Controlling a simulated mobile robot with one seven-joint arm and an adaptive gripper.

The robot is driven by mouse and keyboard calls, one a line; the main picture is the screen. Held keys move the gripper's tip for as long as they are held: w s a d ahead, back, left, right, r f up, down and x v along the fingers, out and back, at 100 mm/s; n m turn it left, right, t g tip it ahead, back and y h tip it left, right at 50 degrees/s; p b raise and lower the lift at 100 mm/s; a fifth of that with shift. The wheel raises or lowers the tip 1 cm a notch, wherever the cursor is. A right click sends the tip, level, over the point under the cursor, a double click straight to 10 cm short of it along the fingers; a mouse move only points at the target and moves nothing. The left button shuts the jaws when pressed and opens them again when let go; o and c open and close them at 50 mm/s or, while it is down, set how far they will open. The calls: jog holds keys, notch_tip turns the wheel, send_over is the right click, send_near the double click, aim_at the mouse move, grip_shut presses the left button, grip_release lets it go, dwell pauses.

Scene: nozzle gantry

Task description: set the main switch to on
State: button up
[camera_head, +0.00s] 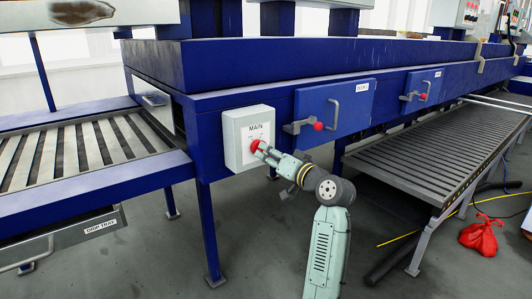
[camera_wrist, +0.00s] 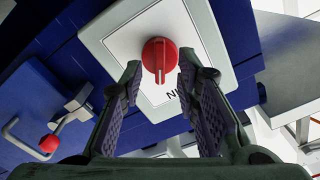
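The main switch is a red rotary knob (camera_wrist: 159,59) on a pale grey box (camera_head: 232,126) labelled MAIN, fixed to the blue machine frame. In the head view the knob (camera_head: 255,145) sits right at the tip of my gripper (camera_head: 265,150). In the wrist view my gripper (camera_wrist: 157,90) is open, with one finger on each side of the knob and a visible gap to both. I cannot tell whether the fingertips reach past the knob's face. The position marks on the box are too small or hidden to read.
Blue doors with red-knobbed latches (camera_head: 318,126) are right of the box. A slatted conveyor (camera_head: 70,155) and a drip tray (camera_head: 70,240) are on the left. A grey ribbed ramp (camera_head: 440,160), a red bag (camera_head: 480,236) and floor hoses (camera_head: 395,255) are on the right.

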jog(key=v, duration=1)
